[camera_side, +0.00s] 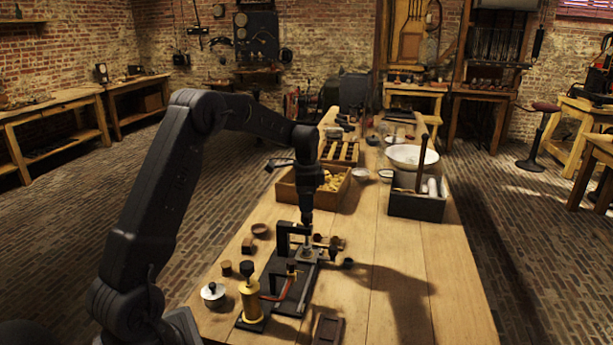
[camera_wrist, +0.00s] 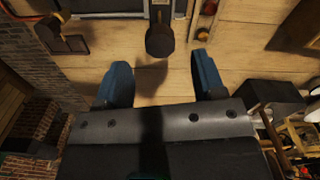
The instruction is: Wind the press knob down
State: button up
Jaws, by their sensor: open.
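The press is a small black frame (camera_side: 283,238) on a dark base plate (camera_side: 290,298) in the side view. My gripper (camera_side: 306,222) points down at the frame's right side; the fingers and any knob between them are too small and dark to separate there. In the wrist view my two blue-tipped fingers (camera_wrist: 160,60) are spread apart. A dark rounded knob (camera_wrist: 160,40) on a stem stands just beyond the fingertips, roughly centred in the gap. It appears to be the press knob. Clear gaps show on both sides of it, and I see no grip on it.
A brass cylinder with a black top (camera_side: 250,299) and a white lidded pot (camera_side: 213,294) stand left of the press. A wooden crate (camera_side: 338,190) and a dark box with a tall rod (camera_side: 416,207) stand behind. The table's right front is mostly clear.

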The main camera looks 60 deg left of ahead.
notch_tip(320, 180, up, 9)
dwell(0.3)
jog(key=m+t+h, duration=0.7)
jog(key=m+t, duration=0.5)
jog(key=m, duration=2.3)
send_near(307, 220)
jog(key=x, duration=0.3)
jog(key=a+x, duration=0.1)
jog(key=x, duration=0.2)
jog(key=w+x, duration=0.1)
jog(key=x, duration=0.3)
jog(key=shift+a+r, duration=0.25)
jog(key=shift+r, duration=0.1)
